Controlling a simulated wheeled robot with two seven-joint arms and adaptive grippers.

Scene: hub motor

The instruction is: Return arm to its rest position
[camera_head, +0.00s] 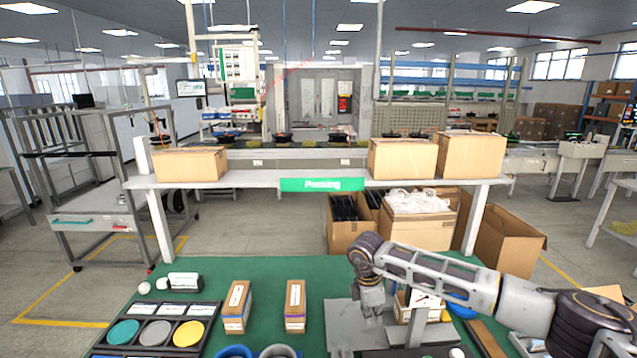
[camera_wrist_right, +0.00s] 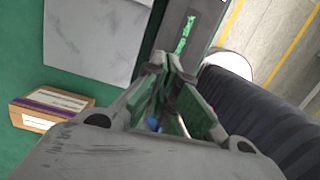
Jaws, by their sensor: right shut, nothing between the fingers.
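My right arm reaches in from the right in the head view, over the green-topped bench (camera_head: 275,275). Its gripper (camera_head: 370,305) points down above a grey metal plate (camera_head: 340,322). In the right wrist view the same gripper (camera_wrist_right: 178,75) has its fingers together with nothing held. The metal plate (camera_wrist_right: 98,40) also shows there at the top left. My left gripper is not in view.
Two small cardboard boxes (camera_head: 237,305) (camera_head: 295,305) stand left of the plate. A black tray (camera_head: 115,349) holds coloured discs. Blue and grey rings sit at the front edge. A shelf (camera_head: 255,178) with larger cartons stands behind.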

